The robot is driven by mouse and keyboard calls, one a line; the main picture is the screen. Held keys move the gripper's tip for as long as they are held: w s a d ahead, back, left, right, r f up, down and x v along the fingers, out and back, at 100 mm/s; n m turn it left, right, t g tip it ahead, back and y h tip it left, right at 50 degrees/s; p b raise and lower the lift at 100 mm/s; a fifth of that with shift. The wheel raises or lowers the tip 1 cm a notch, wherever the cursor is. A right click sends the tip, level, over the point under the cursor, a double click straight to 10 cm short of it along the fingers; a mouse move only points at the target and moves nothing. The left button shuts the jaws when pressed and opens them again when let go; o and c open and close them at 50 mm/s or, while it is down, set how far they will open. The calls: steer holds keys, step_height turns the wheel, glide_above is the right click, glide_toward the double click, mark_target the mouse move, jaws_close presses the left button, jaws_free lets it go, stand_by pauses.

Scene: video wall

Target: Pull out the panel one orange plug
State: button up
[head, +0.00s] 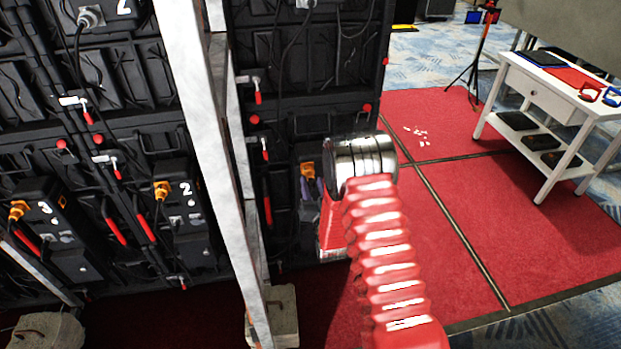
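An orange plug (307,170) sits on the black panel at the right end of the wall, partly hidden by my arm. No number shows on this panel, so I cannot tell from a label that it is panel one. My gripper (312,186) is at the far end of my red ribbed arm, just below the plug. Its purple-grey fingers are small and partly hidden by the wrist. I cannot tell whether they touch the plug or how far they are apart. Other orange plugs sit on panel 2 (162,189) and panel 3 (18,209).
A grey metal upright (206,150) stands left of my arm, with a concrete block (284,318) at its foot. Red-handled latches and black cables line the panels. A white table (540,95) stands at right. The red carpet (500,220) between is mostly clear.

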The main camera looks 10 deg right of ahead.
mark_target(312, 180)
steer(key=shift+w, duration=1.9)
jaws_close()
